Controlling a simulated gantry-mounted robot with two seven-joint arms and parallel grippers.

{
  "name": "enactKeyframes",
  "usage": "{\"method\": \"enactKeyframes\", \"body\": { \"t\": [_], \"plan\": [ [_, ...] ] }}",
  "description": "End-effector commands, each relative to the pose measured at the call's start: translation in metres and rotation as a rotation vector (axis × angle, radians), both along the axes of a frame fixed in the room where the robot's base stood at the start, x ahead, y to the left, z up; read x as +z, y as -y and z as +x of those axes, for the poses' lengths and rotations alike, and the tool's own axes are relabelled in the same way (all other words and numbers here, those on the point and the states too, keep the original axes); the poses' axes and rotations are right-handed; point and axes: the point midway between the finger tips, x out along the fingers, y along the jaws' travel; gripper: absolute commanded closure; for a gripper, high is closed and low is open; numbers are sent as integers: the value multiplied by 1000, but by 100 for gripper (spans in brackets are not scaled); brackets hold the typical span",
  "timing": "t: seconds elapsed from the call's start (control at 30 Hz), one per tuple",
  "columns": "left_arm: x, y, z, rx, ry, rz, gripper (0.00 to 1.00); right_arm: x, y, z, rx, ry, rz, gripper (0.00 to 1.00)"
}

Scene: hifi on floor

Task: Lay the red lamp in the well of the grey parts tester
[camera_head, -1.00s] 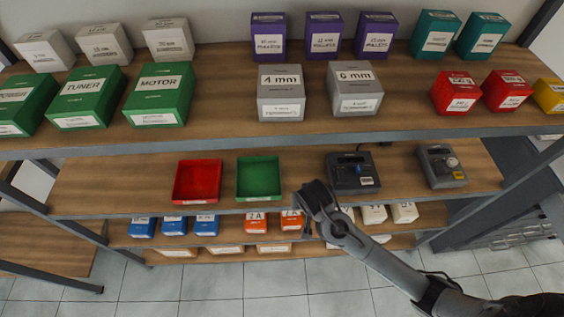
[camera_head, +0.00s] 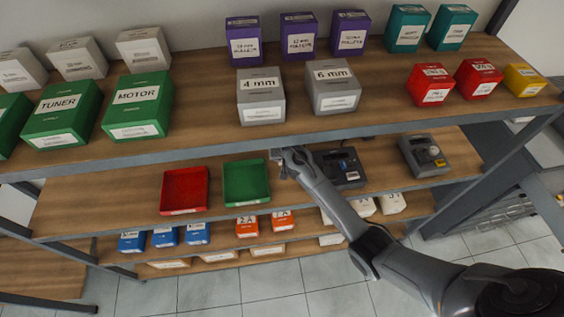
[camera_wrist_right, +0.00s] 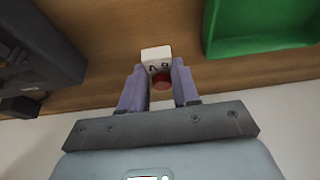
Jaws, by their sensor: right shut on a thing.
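My right gripper (camera_head: 278,160) is over the middle shelf, between the green tray and the nearer grey device. In the right wrist view its fingers (camera_wrist_right: 160,90) are shut on a small red lamp (camera_wrist_right: 162,82). A white piece with dark marks (camera_wrist_right: 156,55) shows just beyond the lamp; I cannot tell whether it is joined to it. Two dark grey devices stand on the middle shelf, one (camera_head: 350,174) partly behind my right arm and one (camera_head: 425,155) further right. I cannot tell which is the parts tester, and no well shows clearly. My left gripper is out of view.
A red tray (camera_head: 184,190) and a green tray (camera_head: 246,183) sit left of my gripper. The top shelf (camera_head: 200,112) carries several boxes and overhangs the middle shelf. Small orange and blue bins (camera_head: 163,238) stand below. Bare wood shows between green tray and grey device.

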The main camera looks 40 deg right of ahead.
Motion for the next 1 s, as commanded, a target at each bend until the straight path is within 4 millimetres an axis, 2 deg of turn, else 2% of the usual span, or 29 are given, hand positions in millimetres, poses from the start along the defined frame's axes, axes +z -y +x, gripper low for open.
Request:
{"method": "enactKeyframes", "body": {
  "t": [0.23, 0.43, 0.97, 1.0],
  "plan": [
    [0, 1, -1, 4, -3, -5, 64, -14, 0, 0, 0, 1, 0, 98],
    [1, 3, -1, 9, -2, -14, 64, -39, 0, 0, 0, 1, 0, 98],
    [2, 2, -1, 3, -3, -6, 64, -49, 2, 3, -1, 2, -1, 98],
    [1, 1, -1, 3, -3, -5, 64, -49, 2, 3, -1, 2, -1, 68]
  ]
}}
